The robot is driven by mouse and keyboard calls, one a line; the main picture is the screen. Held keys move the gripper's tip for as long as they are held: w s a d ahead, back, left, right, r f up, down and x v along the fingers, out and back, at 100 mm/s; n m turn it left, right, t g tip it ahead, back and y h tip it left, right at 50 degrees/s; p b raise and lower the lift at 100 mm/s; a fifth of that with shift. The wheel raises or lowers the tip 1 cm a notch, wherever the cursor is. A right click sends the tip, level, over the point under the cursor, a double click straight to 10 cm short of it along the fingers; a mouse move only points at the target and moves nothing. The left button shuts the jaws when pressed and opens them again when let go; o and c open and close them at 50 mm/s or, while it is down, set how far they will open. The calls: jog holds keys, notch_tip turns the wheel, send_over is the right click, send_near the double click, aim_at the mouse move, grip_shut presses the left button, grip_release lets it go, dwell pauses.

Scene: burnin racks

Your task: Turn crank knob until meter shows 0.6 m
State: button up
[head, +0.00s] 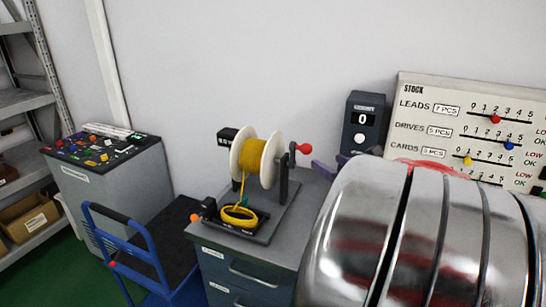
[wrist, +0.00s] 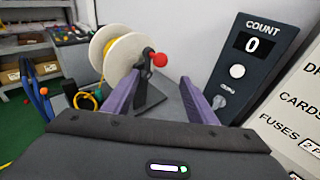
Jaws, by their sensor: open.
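The crank knob (head: 304,149) is a red ball on the crank at the right side of a cable reel (head: 262,160) with white flanges and yellow cable. In the wrist view the knob (wrist: 160,60) appears between and beyond my purple fingertips. My gripper (wrist: 158,79) is open and empty, apart from the knob; it shows in the head view (head: 328,168) right of the knob, partly hidden by my arm. A small black box (head: 227,135), possibly the meter, is behind the reel's left flange; its reading is too small to tell. Yellow cable (head: 240,216) lies coiled on the reel's base.
A counter box (head: 362,122) showing 0 and a stock board (head: 440,90) are on the right.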

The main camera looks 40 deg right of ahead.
aim_at(309, 152)
jog(key=x, duration=1.2)
jog(key=shift+c, duration=0.2)
jog(key=c, duration=1)
jog(key=shift+w+d+f, duration=0.2)
jog(key=shift+w+d, duration=0.05)
jog(key=shift+d, duration=0.3)
jog(key=shift+w+d+f, duration=0.25)
jog(key=shift+w+d, duration=0.05)
jog(key=shift+d, duration=0.25)
jog(key=shift+c, duration=0.2)
jog(key=shift+d, duration=0.1)
jog(key=shift+w+d+f, duration=0.5)
jog(key=shift+d+f, duration=0.3)
jog(key=shift+d, duration=0.05)
